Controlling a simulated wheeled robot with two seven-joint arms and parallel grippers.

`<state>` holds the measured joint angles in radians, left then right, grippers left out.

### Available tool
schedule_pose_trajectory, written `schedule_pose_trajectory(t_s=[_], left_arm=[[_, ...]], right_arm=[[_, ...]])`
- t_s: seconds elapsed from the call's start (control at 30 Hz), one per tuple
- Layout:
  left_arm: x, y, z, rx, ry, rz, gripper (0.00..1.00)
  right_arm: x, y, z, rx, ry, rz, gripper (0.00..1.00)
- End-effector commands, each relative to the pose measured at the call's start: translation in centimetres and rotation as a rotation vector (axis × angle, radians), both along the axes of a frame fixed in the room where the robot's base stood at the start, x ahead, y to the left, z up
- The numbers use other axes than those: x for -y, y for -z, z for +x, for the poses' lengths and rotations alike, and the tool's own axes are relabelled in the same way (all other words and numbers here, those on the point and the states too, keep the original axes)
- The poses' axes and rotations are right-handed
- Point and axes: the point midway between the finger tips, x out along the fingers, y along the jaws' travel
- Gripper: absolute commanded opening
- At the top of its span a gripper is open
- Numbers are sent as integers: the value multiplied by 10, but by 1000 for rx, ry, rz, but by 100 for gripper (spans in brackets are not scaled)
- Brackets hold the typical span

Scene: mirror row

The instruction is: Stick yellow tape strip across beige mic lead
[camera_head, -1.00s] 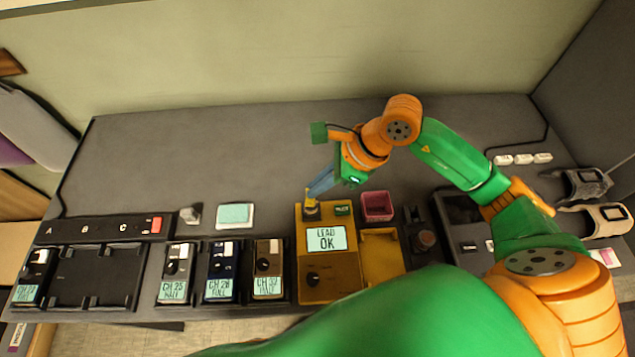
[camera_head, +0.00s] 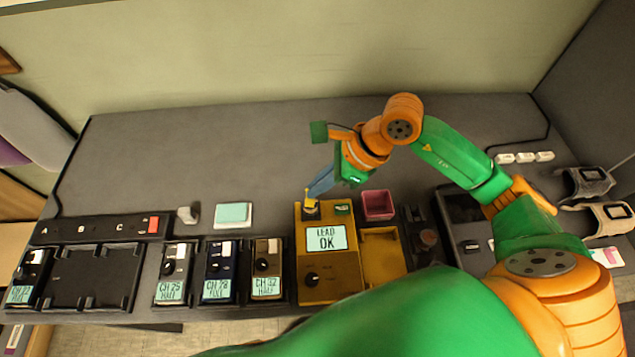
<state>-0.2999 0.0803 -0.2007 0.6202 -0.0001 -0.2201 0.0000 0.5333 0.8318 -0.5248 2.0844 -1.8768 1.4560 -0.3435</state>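My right gripper (camera_head: 314,193) reaches down from the upper right to the top of the yellow tester (camera_head: 347,287). Its fingertips meet at a small yellow piece (camera_head: 310,195) at the tester's round dark socket. I cannot tell whether this piece is a plug or tape. The tester's screen reads "LEAD OK". I cannot make out a separate yellow tape strip or a beige mic lead. A beige band-like item (camera_head: 607,214) lies at the far right beside a grey one (camera_head: 585,185). My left gripper is not in view.
Three packs (camera_head: 219,272) stand left of the tester, and another sits in the black rack (camera_head: 90,277). A teal pad (camera_head: 233,213), a pink bin (camera_head: 378,204) and white blocks (camera_head: 524,157) are on the grey table. The table's back left is clear.

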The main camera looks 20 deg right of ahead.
Motion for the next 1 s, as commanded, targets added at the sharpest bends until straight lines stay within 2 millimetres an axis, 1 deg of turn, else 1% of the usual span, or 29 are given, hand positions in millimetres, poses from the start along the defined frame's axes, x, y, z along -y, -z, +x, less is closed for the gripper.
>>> schedule_pose_trajectory(t_s=[0.63,1.0], left_arm=[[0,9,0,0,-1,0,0],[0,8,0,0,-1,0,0]], right_arm=[[0,7,0,0,0,0,0],[0,7,0,0,0,-1,0]])
